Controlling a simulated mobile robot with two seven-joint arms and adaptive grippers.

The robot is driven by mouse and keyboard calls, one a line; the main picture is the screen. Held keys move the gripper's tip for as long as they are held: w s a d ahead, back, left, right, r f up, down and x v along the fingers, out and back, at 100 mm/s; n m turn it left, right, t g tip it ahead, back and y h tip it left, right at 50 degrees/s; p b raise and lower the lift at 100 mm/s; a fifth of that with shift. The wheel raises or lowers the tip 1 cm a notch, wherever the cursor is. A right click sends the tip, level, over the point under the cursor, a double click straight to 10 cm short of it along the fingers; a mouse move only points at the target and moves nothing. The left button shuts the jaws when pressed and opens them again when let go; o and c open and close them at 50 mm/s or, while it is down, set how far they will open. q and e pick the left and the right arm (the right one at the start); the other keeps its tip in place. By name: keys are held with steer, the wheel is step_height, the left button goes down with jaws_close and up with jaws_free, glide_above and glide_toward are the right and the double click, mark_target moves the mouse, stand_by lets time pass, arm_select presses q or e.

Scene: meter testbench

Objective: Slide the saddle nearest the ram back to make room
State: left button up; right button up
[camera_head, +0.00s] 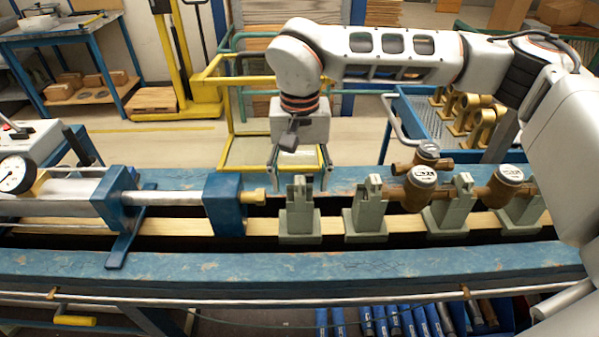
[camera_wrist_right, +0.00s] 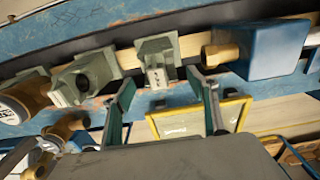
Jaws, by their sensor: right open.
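The saddle nearest the ram (camera_head: 299,221) is a grey-green block with an upright notched post, standing empty on the bench rail. The ram's brass tip (camera_head: 253,195) points at it from the left, with a gap between. My right gripper (camera_head: 299,168) is open, fingers pointing down, just behind and above this saddle. In the right wrist view the open fingers (camera_wrist_right: 162,80) lie on either side of the saddle's (camera_wrist_right: 157,62) line, apart from it. The ram's blue head (camera_wrist_right: 272,48) shows right of it. My left gripper is not in view.
A second empty saddle (camera_head: 366,217) stands to the right. Farther right, brass meters (camera_head: 420,188) sit on more saddles (camera_head: 450,208). Another meter (camera_head: 428,153) is behind them. A blue rail (camera_head: 290,262) runs along the front; a yellow frame (camera_head: 243,145) stands behind the bench.

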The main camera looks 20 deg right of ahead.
arm_select(q)
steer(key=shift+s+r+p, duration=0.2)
steer(key=shift+p, duration=0.1)
arm_select(e)
steer(key=shift+f, duration=3.95)
steer(key=shift+c, duration=0.3)
jaws_close()
steer(key=shift+a, duration=0.1)
steer(key=shift+a, duration=0.1)
